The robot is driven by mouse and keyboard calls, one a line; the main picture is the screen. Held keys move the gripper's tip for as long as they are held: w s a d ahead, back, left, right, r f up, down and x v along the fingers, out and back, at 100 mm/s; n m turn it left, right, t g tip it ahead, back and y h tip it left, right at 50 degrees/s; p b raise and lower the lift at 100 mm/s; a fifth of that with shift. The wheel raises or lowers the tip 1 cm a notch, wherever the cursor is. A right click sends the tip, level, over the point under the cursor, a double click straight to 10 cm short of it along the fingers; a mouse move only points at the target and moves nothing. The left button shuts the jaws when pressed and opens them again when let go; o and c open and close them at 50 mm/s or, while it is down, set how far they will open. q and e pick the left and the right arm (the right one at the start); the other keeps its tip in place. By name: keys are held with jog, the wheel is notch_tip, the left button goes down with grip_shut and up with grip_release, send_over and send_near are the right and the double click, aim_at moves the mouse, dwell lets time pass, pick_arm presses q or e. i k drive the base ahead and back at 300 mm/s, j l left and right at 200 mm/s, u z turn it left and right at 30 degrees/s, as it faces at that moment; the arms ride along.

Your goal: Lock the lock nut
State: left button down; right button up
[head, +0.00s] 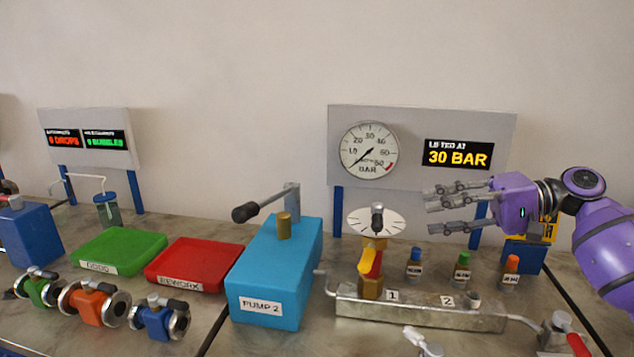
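A brass valve (372,288) stands on the metal manifold block at the spot beside label 1. A white round dial (360,220) with tick marks sits on top of it, with a dark grey knob (377,217) rising from the dial's middle. A red and yellow piece (371,263) is on the valve's front. The lock nut is too small to tell apart from the other valve parts. My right gripper (432,208) is right of the dial and above the manifold, fingers pointing left, spread apart and empty.
The manifold block (430,312) has an empty-looking port by label 2. Small blue-, green- and orange-topped bottles (462,268) stand behind it. A blue pump (270,275) is on the left. A gauge panel (420,120) stands behind. Green (120,232) and red (195,250) trays lie farther left.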

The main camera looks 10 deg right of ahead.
aim_at(371, 244)
jog(key=k, duration=1)
